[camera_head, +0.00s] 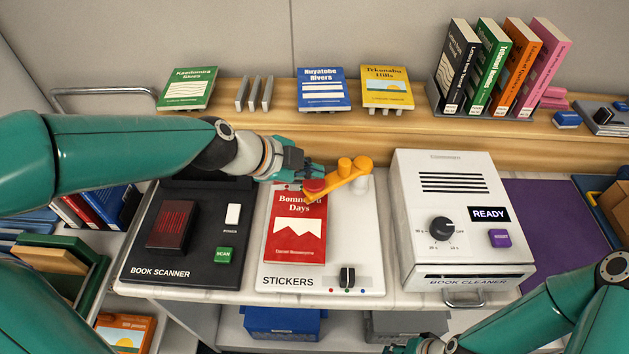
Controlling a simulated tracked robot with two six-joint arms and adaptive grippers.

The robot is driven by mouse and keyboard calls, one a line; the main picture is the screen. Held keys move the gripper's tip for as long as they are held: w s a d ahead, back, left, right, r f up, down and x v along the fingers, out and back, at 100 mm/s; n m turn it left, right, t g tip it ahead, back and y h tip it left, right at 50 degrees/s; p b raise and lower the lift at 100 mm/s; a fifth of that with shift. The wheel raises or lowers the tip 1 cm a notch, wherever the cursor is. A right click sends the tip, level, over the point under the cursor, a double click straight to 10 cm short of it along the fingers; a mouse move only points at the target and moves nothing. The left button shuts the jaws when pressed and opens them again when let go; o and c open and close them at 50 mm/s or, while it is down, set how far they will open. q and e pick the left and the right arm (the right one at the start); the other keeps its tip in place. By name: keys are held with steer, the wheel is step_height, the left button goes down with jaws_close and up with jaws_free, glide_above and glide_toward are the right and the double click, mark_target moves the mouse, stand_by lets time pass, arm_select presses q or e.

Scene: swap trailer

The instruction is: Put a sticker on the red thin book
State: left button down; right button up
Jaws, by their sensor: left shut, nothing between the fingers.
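The red thin book (296,238) lies face up on the white sticker station (363,246), labelled STICKERS. Its top edge is partly hidden by my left gripper and an orange lever arm (345,176). The lever arm reaches left from its mount, with a reddish round end over the top of the book. My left gripper (305,180) is shut and empty at the lever's left end, above the book's upper edge; I cannot tell whether it touches the lever. A black selector knob (347,276) is at the station's front. My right gripper (402,348) is partly cut off at the bottom edge.
The black book scanner (188,235) stands left of the station, below my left arm. The white book cleaner (462,220), showing READY, stands right. A wooden shelf (225,119) behind holds displayed books and a row of upright books (497,75).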

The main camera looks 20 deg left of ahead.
mark_target(312, 183)
arm_select(q)
steer(key=shift+f+b, duration=0.25)
steer(key=shift+b, duration=0.05)
steer(key=shift+f+b, duration=0.7)
steer(key=shift+b, duration=0.2)
stand_by(1.1)
stand_by(0.4)
steer(key=shift+r+p, duration=0.7)
steer(key=shift+r, duration=0.45)
steer(key=shift+r+p, duration=1.65)
steer(key=shift+r, duration=0.85)
